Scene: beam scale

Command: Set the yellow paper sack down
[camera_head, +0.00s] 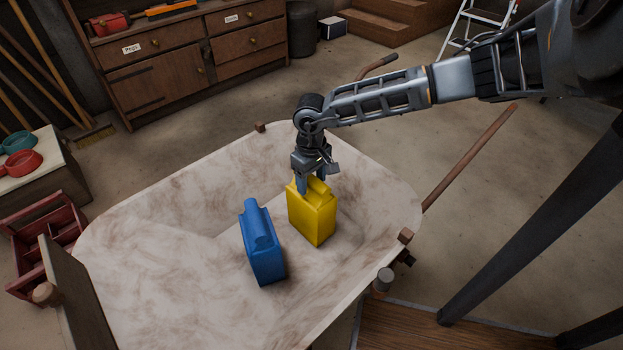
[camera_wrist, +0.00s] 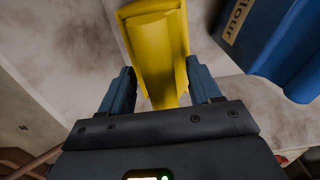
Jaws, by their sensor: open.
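The yellow paper sack (camera_head: 313,218) stands in the wheelbarrow tray (camera_head: 165,208), to the right of a blue sack. My gripper (camera_head: 315,188) is right at the top of the yellow sack, pointing down. In the wrist view the yellow sack (camera_wrist: 158,50) lies between the two blue fingers of my gripper (camera_wrist: 160,90), which are spread apart with a gap on either side. The sack's lower part is partly hidden in the wrist view.
The blue sack (camera_head: 262,243) stands close to the left; it also shows at the upper right of the wrist view (camera_wrist: 285,45). The tray's left part is bare. A wooden handle (camera_head: 470,158) sticks out at the right. A red crate (camera_head: 40,240) stands beyond the tray's left edge.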

